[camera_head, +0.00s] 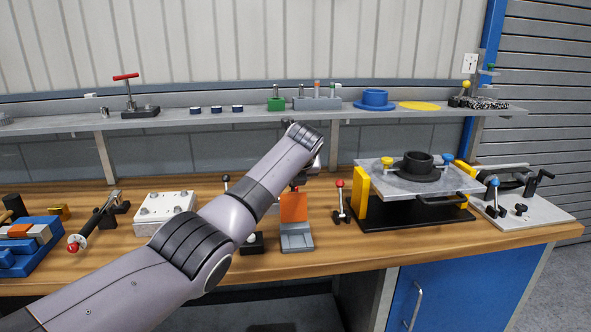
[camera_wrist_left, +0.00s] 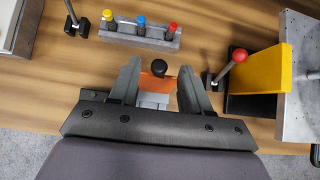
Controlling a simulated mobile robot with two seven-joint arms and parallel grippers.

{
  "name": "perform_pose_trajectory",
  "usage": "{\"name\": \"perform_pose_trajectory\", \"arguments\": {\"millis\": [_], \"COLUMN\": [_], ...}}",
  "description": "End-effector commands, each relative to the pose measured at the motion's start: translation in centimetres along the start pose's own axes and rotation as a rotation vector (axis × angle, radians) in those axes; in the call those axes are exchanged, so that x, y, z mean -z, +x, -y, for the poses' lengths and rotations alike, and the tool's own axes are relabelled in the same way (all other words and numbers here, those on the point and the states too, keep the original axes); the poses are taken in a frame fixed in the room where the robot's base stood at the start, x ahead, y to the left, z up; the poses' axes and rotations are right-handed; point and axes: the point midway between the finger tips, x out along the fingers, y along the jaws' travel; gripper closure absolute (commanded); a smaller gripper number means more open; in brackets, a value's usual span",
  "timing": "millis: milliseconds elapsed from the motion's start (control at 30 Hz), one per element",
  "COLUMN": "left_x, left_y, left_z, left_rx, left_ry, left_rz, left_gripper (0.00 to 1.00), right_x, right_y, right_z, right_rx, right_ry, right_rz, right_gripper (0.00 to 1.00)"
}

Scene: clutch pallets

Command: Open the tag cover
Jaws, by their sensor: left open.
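The tag cover is an orange plate (camera_head: 293,207) that appears to stand upright at the back of a small grey tray (camera_head: 297,240) on the bench. In the left wrist view the orange plate (camera_wrist_left: 153,83) shows between my fingers, with the grey tray (camera_wrist_left: 152,101) below it. A black round knob (camera_wrist_left: 158,71) shows at the upper edge of the orange plate. My left gripper (camera_wrist_left: 159,66) is open, its fingers on either side of the knob in that view. Contact cannot be told. In the head view my wrist hides most of the gripper. My right gripper is not in view.
A red-knobbed lever (camera_head: 340,199) stands close right of the tray, then a black-based fixture with a yellow block (camera_head: 361,187). A rack (camera_wrist_left: 142,35) with blue, yellow and red knobs lies behind. Bare wood lies between tray and lever.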

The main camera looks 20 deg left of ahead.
Motion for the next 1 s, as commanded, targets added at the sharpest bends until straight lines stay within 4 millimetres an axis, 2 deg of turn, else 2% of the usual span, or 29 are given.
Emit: {"name": "perform_pose_trajectory", "arguments": {"millis": [600, 1000], "left_x": [-0.1, -0.1], "left_y": [-5.6, -6.2], "left_z": [-0.1, -0.1], "left_rx": [0.001, 0.001], "left_ry": [0.000, 0.000], "left_rz": [0.005, 0.004], "left_gripper": [0.53, 0.53], "right_x": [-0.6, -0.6], "right_y": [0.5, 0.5], "right_z": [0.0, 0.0], "right_rx": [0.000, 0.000], "right_ry": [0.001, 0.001], "right_rz": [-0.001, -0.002], "right_gripper": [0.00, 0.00]}}
